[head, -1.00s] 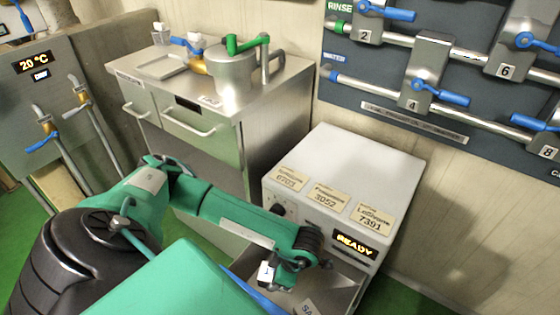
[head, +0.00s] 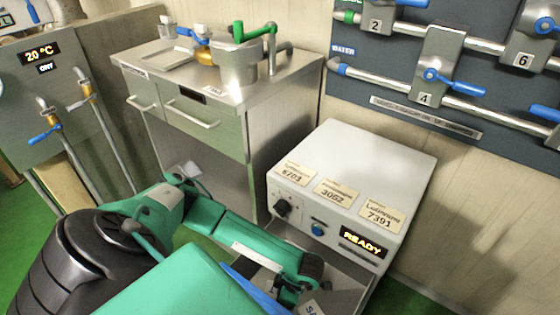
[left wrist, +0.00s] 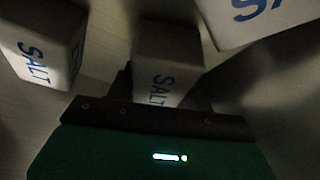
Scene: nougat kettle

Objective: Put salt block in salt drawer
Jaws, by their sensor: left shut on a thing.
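In the left wrist view, a white salt block (left wrist: 168,60) with blue SALT lettering stands between the fingers of my left gripper (left wrist: 165,88), which is shut on it. A second salt block (left wrist: 40,45) is at the left and a third (left wrist: 235,20) at the top right, both apart from the fingers. In the head view, my left gripper (head: 295,290) is low in front of the white machine, at its open lower compartment (head: 345,275). A white piece with blue letters (head: 312,308) shows beside it; I cannot tell whether it is a block or a label. My right gripper is out of view.
The white machine (head: 385,165) has a READY display, a dark knob and a blue button. A steel cabinet (head: 190,120) with handled drawers and a kettle (head: 238,65) stands behind. A valve panel (head: 430,125) hangs on the right wall.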

